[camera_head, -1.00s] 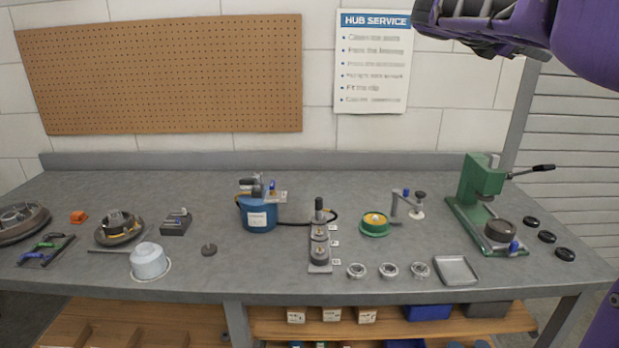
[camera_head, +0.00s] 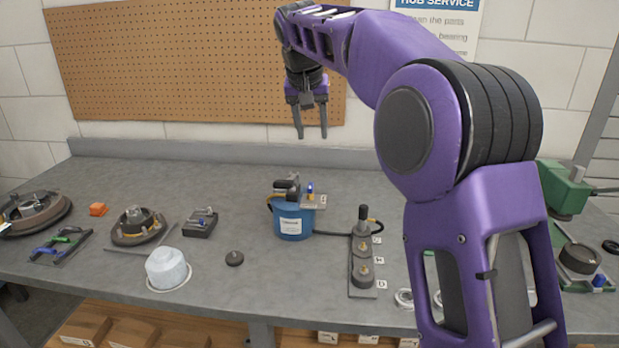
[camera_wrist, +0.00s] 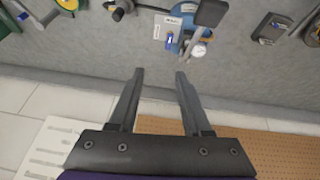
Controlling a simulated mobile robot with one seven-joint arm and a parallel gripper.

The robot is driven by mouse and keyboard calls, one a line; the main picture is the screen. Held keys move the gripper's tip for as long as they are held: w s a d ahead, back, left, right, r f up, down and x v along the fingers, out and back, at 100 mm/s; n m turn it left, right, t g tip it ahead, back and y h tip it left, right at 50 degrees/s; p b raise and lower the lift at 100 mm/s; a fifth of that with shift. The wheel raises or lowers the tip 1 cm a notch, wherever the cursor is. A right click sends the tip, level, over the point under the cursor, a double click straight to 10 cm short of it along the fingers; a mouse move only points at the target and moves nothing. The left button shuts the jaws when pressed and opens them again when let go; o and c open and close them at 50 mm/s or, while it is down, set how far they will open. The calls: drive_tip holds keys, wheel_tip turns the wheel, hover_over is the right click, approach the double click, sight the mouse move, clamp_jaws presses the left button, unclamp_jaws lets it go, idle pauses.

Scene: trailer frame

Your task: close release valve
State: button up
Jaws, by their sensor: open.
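A blue pump (camera_head: 291,224) with a white label stands near the middle of the bench. On its top are a dark handle part (camera_head: 286,187) and a grey plate (camera_head: 313,202) carrying a small blue lever (camera_head: 310,190). The lever also shows in the wrist view (camera_wrist: 170,40), beside the pump's dark handle (camera_wrist: 211,13) and a small round gauge (camera_wrist: 199,50). I cannot tell whether the valve is open or shut. My gripper (camera_head: 311,135) points down, above and behind the pump and apart from it. Its fingers (camera_wrist: 160,72) are open with nothing between them.
A black hose runs right from the pump to a grey stand (camera_head: 362,262). My arm hides much of the bench's right side. A pegboard (camera_head: 180,60) hangs behind.

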drive_tip(key=b, duration=0.3)
approach(310, 185)
drive_tip(key=shift+m+y, duration=0.3)
drive_tip(key=x, duration=0.8)
drive_tip(key=shift+s+d, duration=0.1)
drive_tip(key=shift+d, duration=0.2)
clamp_jaws()
